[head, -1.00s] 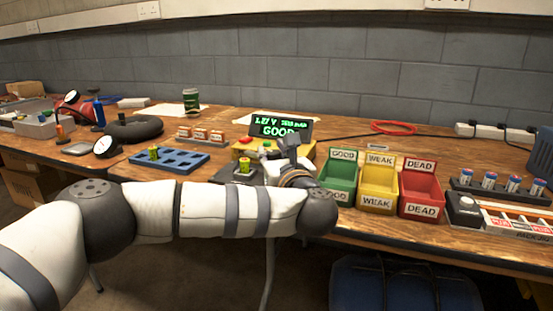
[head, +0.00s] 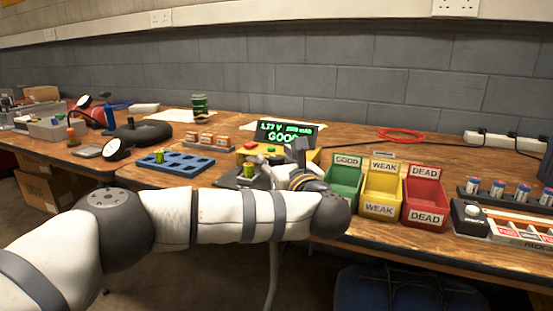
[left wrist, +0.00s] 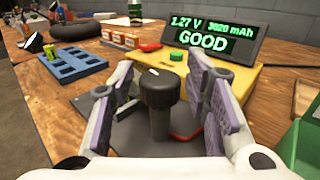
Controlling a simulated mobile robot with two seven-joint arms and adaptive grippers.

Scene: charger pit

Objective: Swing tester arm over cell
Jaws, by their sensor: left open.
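The tester is a yellow box (head: 300,156) whose black display (head: 283,133) reads 1.27 V and GOOD in green. In the left wrist view, a black knob on a post (left wrist: 160,88) rises over the grey plate, between the open fingers of my left gripper (left wrist: 157,104). I see gaps on both sides of the knob. In the head view my left gripper (head: 290,168) is beside the cell, on its right. The cell is not clear in the wrist view. My right gripper is not in view.
Green (head: 344,184), yellow (head: 381,188) and red (head: 425,200) bins stand right of the gripper. A blue tray (head: 190,166) with a cell in it lies to the left. Orange-white boxes (head: 207,140) sit behind it. A red cable coil (head: 400,135) lies at the back.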

